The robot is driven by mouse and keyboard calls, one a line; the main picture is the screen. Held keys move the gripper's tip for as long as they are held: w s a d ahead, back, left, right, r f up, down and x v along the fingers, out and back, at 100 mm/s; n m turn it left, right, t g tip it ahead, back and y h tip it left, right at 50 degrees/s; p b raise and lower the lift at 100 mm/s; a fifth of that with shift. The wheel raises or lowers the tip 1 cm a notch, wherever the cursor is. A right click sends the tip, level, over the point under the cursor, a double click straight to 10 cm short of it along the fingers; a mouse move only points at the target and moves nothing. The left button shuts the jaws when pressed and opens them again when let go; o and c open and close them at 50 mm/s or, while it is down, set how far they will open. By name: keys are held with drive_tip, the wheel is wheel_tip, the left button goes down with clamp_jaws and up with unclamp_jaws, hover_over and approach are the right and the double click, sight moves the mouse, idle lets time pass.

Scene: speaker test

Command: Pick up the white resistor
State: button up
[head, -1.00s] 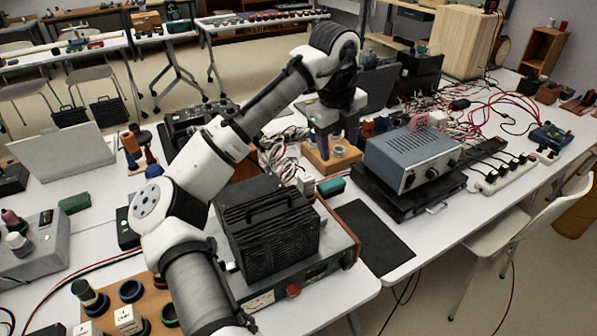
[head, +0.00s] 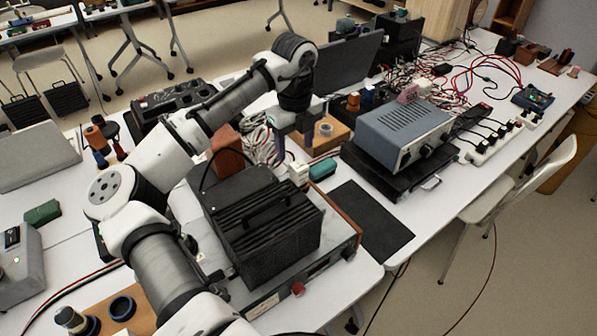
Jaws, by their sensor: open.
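My gripper (head: 295,150) points down over the far table, with its two dark fingers apart and nothing visible between them. A small white block (head: 298,174), which may be the white resistor, stands just below the fingers in the picture, behind the black finned box. I cannot tell its exact gap from the fingertips. A teal block (head: 322,169) lies close to its right.
A wooden tray with round holders (head: 338,140) is just right of my gripper. Tangled white cables lie behind the fingers. A black finned box with a handle (head: 262,228) stands in front. A blue-grey instrument (head: 403,132) is on the right. A black mat (head: 365,222) is bare.

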sight(299, 165)
drive_tip(key=shift+s+d+f+p, duration=0.15)
drive_tip(key=shift+f+p, duration=0.15)
drive_tip(key=shift+f, duration=0.75)
drive_tip(key=shift+s+d+f+p, duration=0.15)
drive_tip(key=shift+f+p, duration=0.15)
drive_tip(key=shift+f, duration=0.75)
drive_tip(key=shift+s+d+f+p, duration=0.15)
drive_tip(key=shift+f+p, duration=0.15)
drive_tip(key=shift+f, duration=0.75)
drive_tip(key=shift+w, duration=0.1)
drive_tip(key=c, duration=1.1)
drive_tip(key=shift+r, duration=0.15)
